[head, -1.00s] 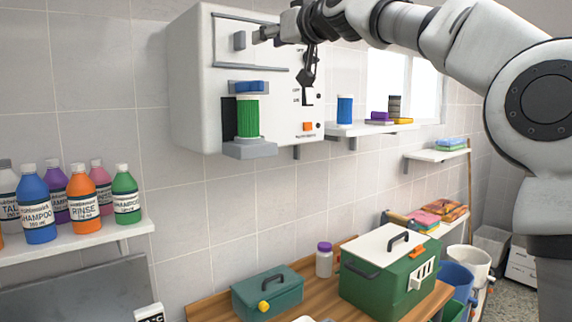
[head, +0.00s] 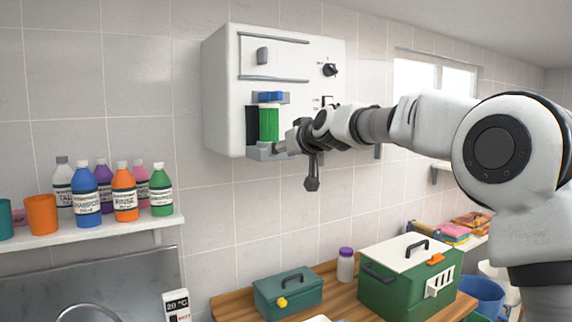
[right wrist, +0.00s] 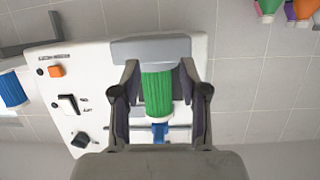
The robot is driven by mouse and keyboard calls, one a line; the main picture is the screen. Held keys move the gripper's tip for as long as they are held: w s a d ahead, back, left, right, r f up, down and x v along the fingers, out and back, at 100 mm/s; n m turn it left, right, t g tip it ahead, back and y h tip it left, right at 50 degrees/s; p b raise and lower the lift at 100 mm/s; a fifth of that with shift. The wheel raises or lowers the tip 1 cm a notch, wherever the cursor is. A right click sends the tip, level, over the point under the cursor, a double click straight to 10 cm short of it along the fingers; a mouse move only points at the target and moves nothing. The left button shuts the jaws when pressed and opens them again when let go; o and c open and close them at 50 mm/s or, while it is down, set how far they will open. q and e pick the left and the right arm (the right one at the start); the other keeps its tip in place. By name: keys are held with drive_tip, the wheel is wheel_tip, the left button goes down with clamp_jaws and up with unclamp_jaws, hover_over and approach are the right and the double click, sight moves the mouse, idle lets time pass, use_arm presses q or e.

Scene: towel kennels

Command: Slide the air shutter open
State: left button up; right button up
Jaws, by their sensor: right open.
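A white wall unit (head: 222,95) shows what looks like the air shutter, a pale panel with a small grey handle (head: 262,55) between two grey rails (head: 275,79). The handle stands toward the left end of the rails. Below it, a green ribbed cylinder (head: 269,124) with a blue piece (head: 270,97) above it stands on a grey ledge. My right gripper (head: 290,142) is at the ledge, below the shutter. In the right wrist view it is open, its fingers on either side of the green cylinder (right wrist: 157,94); contact cannot be told. My left gripper is out of view.
The unit also has a black knob (head: 330,69), a black switch (head: 327,102) and an orange button (right wrist: 56,71). A bottle shelf (head: 110,229) is at left. A green carrier (head: 385,295) and a teal box (head: 286,294) stand on the wooden bench below.

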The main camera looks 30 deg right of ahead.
drive_tip(key=f, duration=0.3)
drive_tip(key=shift+w+a, duration=0.15)
drive_tip(key=shift+w, duration=0.15)
